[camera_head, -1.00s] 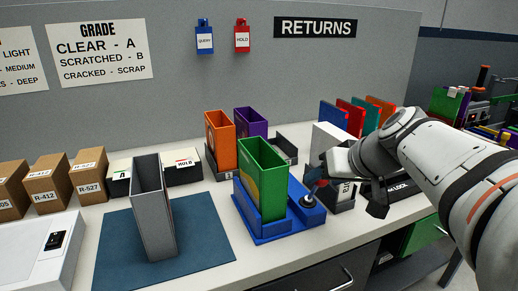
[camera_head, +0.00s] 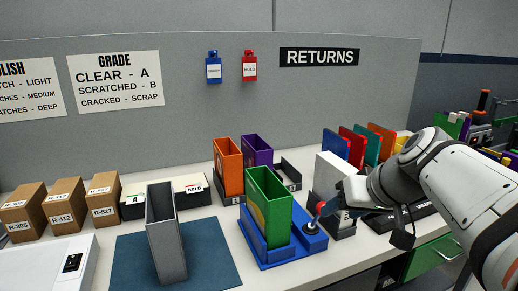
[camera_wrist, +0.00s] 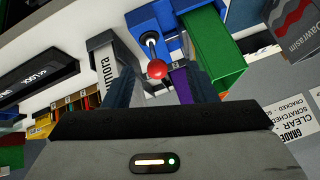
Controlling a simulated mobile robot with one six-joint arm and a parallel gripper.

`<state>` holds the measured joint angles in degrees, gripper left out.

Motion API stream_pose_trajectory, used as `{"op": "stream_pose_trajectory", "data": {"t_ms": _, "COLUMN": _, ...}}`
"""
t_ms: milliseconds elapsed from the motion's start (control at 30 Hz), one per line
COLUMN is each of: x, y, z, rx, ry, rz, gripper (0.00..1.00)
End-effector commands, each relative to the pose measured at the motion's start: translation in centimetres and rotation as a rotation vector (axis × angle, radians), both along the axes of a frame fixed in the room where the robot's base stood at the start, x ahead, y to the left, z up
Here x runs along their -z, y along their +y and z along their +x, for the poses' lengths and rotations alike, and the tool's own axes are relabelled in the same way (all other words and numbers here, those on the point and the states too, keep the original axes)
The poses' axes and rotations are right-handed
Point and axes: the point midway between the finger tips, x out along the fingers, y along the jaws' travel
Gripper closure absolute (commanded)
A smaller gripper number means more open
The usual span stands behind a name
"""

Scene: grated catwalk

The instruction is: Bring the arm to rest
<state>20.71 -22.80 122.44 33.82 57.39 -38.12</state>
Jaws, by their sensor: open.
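My gripper (camera_head: 362,212) is at the right of the head view, above the counter beside the white box. Its jaws are open, with a finger on each side in the wrist view (camera_wrist: 162,85). I see nothing held between them. A lever with a red ball top (camera_wrist: 157,69) on a blue base (camera_wrist: 147,20) shows beyond the fingers. My gripper is just right of this blue base (camera_head: 280,251) in the head view and partly hides the white box (camera_head: 331,177) behind it.
A green case (camera_head: 271,212) stands in the blue base. An open grey case (camera_head: 164,235) stands on the blue mat (camera_head: 213,262). Orange (camera_head: 228,166) and purple (camera_head: 257,152) cases stand behind. Brown boxes (camera_head: 66,206) line the left. A grey partition (camera_head: 200,115) closes the back.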

Motion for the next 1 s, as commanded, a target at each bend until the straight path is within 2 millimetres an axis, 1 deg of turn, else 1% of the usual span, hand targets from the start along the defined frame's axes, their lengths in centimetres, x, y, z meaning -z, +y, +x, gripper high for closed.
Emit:
{"op": "stream_pose_trajectory", "data": {"t_ms": 33, "x": -1.0, "y": 0.9, "z": -0.9, "rx": 0.000, "ry": 0.053, "rz": -0.013, "gripper": 0.48}}
{"op": "stream_pose_trajectory", "data": {"t_ms": 200, "x": 0.1, "y": 2.6, "z": -5.0, "rx": 0.040, "ry": 0.240, "rz": -0.100, "gripper": 0.48}}
{"op": "stream_pose_trajectory", "data": {"t_ms": 300, "x": 0.6, "y": 3.0, "z": -7.2, "rx": 0.065, "ry": 0.313, "rz": -0.165, "gripper": 0.48}}
{"op": "stream_pose_trajectory", "data": {"t_ms": 433, "x": 1.2, "y": 3.0, "z": -9.3, "rx": 0.087, "ry": 0.366, "rz": -0.236, "gripper": 0.48}}
{"op": "stream_pose_trajectory", "data": {"t_ms": 500, "x": 1.4, "y": 2.9, "z": -10.0, "rx": 0.096, "ry": 0.380, "rz": -0.260, "gripper": 0.48}}
{"op": "stream_pose_trajectory", "data": {"t_ms": 600, "x": 1.7, "y": 2.8, "z": -10.4, "rx": 0.103, "ry": 0.388, "rz": -0.280, "gripper": 0.48}}
{"op": "stream_pose_trajectory", "data": {"t_ms": 1000, "x": 2.0, "y": 2.8, "z": -10.5, "rx": 0.106, "ry": 0.390, "rz": -0.282, "gripper": 0.48}}
